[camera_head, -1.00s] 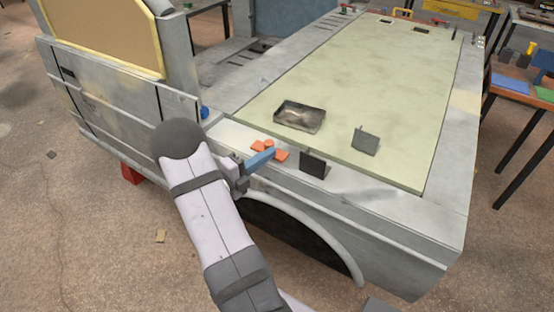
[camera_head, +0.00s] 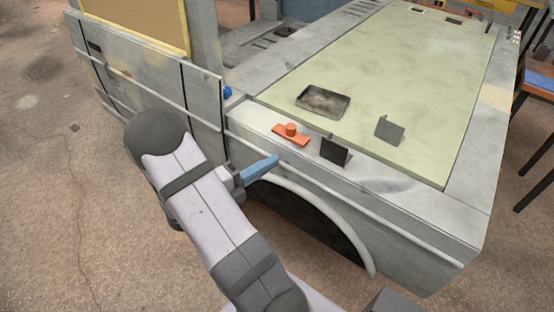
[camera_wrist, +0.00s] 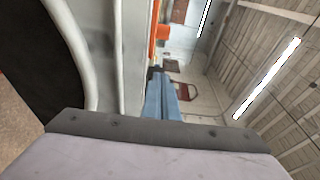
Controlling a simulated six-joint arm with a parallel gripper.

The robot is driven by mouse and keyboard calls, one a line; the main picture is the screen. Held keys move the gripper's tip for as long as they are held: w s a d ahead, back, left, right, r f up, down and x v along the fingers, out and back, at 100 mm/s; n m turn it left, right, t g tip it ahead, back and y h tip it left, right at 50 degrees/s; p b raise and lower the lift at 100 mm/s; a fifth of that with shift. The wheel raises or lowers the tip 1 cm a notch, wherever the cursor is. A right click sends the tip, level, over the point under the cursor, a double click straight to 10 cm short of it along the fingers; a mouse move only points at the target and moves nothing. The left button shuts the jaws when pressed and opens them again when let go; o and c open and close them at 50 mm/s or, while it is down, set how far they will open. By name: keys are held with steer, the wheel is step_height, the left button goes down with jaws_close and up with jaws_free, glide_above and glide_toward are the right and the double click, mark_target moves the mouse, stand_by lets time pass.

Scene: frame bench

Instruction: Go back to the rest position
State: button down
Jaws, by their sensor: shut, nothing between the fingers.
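My gripper (camera_head: 262,168) has blue fingers, closed together with nothing between them. In the head view it is in front of the near side of the grey bench body, above the dark wheel arch. An orange part (camera_head: 291,134) with a flat plate and a round knob lies on the grey ledge, beyond my fingertips and apart from them. In the wrist view my gripper's blue fingers (camera_wrist: 161,100) point away from the camera, and the orange part (camera_wrist: 160,34) shows past them near the top.
A grey metal tray (camera_head: 323,102) and a dark angled bracket (camera_head: 389,130) sit on the pale green panel (camera_head: 400,70). Another dark bracket (camera_head: 336,150) stands on the ledge right of the orange part. A blue knob (camera_head: 227,92) is at the ledge's left end. Floor at left is open.

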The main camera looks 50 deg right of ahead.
steer(key=shift+a, duration=0.25)
